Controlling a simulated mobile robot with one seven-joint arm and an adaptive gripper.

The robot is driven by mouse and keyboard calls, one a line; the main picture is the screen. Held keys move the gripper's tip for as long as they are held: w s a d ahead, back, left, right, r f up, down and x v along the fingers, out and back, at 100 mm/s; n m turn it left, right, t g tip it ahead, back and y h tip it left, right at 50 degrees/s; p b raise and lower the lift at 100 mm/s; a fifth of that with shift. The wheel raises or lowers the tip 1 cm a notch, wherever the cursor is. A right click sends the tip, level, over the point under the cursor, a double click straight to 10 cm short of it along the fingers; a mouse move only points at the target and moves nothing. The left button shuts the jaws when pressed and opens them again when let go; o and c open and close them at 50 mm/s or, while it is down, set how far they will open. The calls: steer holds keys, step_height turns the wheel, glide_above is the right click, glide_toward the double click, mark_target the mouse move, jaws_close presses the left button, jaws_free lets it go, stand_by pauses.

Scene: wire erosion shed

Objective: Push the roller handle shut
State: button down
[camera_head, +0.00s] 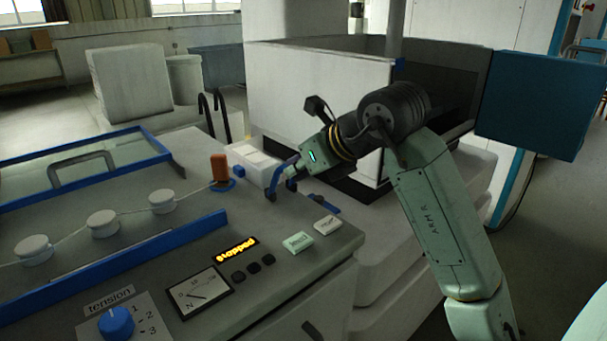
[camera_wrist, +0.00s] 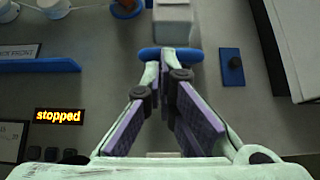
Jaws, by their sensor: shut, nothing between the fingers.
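A blue rounded bar (camera_wrist: 196,55) sits at the near end of a pale block (camera_wrist: 174,18) in the wrist view; I take it to be the roller handle. My gripper (camera_wrist: 158,66) is shut and empty, its tips over or against this bar; I cannot tell whether they touch. In the head view my gripper (camera_head: 272,192) reaches down from the right beside the white block (camera_head: 258,158) on the console top. My fingers largely hide the bar there. How far the handle stands open is not clear.
An orange upright grip (camera_head: 219,167) on a blue base stands left of the block. White rollers (camera_head: 103,223) carry a wire farther left. Two push buttons (camera_head: 298,242), a "stopped" display (camera_head: 237,249) and a blue plate with a black knob (camera_wrist: 231,68) lie nearby.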

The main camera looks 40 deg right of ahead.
steer(key=w, duration=0.1)
steer(key=w+r+g, duration=0.1)
steer(key=w, duration=0.1)
steer(key=shift+w+a+r+g, duration=0.1)
steer(key=shift+w+r+g, duration=0.05)
steer(key=shift+r+g, duration=0.2)
steer(key=shift+w+a+r+b, duration=0.1)
steer(key=shift+w+b, duration=0.2)
steer(key=shift+w, duration=0.95)
steer(key=shift+w+a+r+b, duration=0.1)
steer(key=shift+w+b, duration=0.2)
steer(key=shift+w, duration=0.9)
steer(key=shift+w, duration=0.1)
